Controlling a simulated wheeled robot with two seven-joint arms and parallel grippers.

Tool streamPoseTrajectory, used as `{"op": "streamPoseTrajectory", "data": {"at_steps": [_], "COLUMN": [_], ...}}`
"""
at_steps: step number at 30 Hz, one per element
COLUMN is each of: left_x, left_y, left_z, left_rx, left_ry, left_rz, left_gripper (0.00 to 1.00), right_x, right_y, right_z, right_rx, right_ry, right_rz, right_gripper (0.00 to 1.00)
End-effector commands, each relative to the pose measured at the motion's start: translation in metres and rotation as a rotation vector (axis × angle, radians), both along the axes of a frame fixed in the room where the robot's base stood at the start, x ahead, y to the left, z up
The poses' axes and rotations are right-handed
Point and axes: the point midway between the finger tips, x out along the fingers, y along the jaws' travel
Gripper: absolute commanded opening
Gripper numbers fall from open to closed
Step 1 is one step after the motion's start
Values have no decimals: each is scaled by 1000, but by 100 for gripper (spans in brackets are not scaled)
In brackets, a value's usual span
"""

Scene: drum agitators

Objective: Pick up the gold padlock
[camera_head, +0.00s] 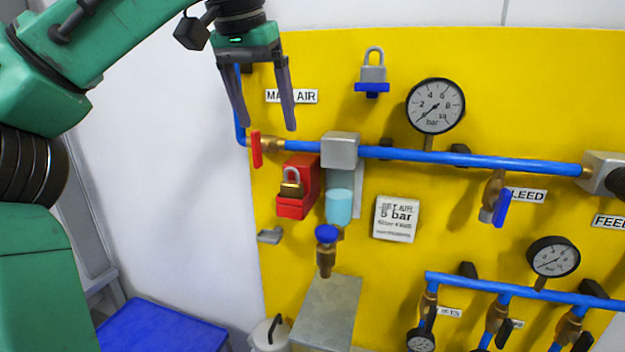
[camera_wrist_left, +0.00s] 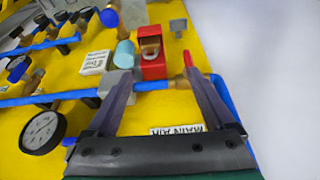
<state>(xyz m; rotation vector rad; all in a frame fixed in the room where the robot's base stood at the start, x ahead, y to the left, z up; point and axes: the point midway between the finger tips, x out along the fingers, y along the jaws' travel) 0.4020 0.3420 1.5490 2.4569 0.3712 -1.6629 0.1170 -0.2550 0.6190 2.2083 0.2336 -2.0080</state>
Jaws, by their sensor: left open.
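The gold padlock (camera_head: 291,187) has a brass body and a silver shackle. It sits at the front of a red box (camera_head: 296,207) on the yellow panel, and in the left wrist view the padlock (camera_wrist_left: 150,48) shows ahead, between the fingers. My left gripper (camera_head: 262,127) is open and empty, above the padlock in the head view, near the MAIN AIR label. In the left wrist view its two fingers (camera_wrist_left: 160,70) spread wide on either side of the red box. A silver padlock (camera_head: 373,72) stands on a blue holder higher on the panel. My right gripper is not in view.
A blue pipe (camera_head: 470,161) with a grey block (camera_head: 340,150) crosses the panel above the red box. A red valve handle (camera_head: 256,149) is left of the box; a light-blue bowl (camera_head: 339,207) is right. Gauges (camera_head: 435,106) and valves fill the right side.

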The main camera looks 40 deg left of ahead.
Motion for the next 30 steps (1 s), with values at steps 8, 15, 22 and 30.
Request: {"op": "streamPoseTrajectory", "data": {"at_steps": [8,15,22,30], "left_x": [9,28,42,49], "left_y": [-19,-14,-9,-7], "left_z": [-25,-69,-104,-121], "left_rx": [-10,-7,-9,-7], "left_ry": [-8,-10,-7,-12], "left_rz": [-25,-24,-25,-23], "left_gripper": [88,88,88,88], "right_x": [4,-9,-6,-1], "right_y": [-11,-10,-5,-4], "right_z": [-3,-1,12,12], "right_rx": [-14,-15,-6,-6], "right_ry": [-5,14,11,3], "right_rz": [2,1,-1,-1], "right_gripper": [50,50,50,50]}}
